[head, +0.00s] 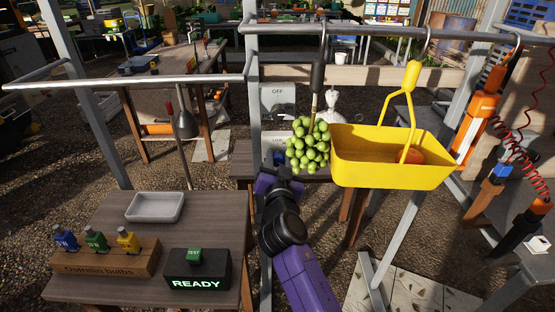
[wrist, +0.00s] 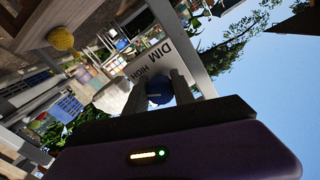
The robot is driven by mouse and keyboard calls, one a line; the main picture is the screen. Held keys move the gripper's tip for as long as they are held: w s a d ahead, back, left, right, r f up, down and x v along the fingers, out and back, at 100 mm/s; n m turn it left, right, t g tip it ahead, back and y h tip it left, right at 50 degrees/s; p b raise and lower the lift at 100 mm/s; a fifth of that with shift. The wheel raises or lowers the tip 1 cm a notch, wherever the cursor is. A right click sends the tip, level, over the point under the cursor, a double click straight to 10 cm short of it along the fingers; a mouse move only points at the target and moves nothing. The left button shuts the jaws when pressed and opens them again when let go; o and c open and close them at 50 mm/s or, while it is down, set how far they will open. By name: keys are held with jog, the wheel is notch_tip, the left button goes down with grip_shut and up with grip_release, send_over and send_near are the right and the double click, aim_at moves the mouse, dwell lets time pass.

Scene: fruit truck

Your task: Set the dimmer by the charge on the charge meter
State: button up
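In the wrist view the panel (wrist: 152,62) reads DIM and HIGH, turned sideways. A round blue knob (wrist: 159,93) sits in front of it. My gripper (wrist: 159,88) has one finger on each side of the knob, and the knob fills the gap. In the head view my gripper (head: 281,165) is mostly hidden by my own wrist. I cannot make out a charge meter for sure; a small lit yellow bar and green dot show on my purple wrist housing.
Green grapes (head: 308,146) and a yellow basket (head: 390,162) hang from a rail just right of my gripper. At left, a table (head: 110,212) holds a grey tray (head: 155,207), a rack of coloured bulbs (head: 105,262) and a black box (head: 197,270) reading READY.

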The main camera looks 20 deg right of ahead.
grip_shut()
jog(key=n+b, duration=0.1)
jog(key=n, duration=0.2)
jog(key=shift+f, duration=0.1)
jog(key=shift+n, duration=2)
jog(key=o, duration=0.7)
grip_release()
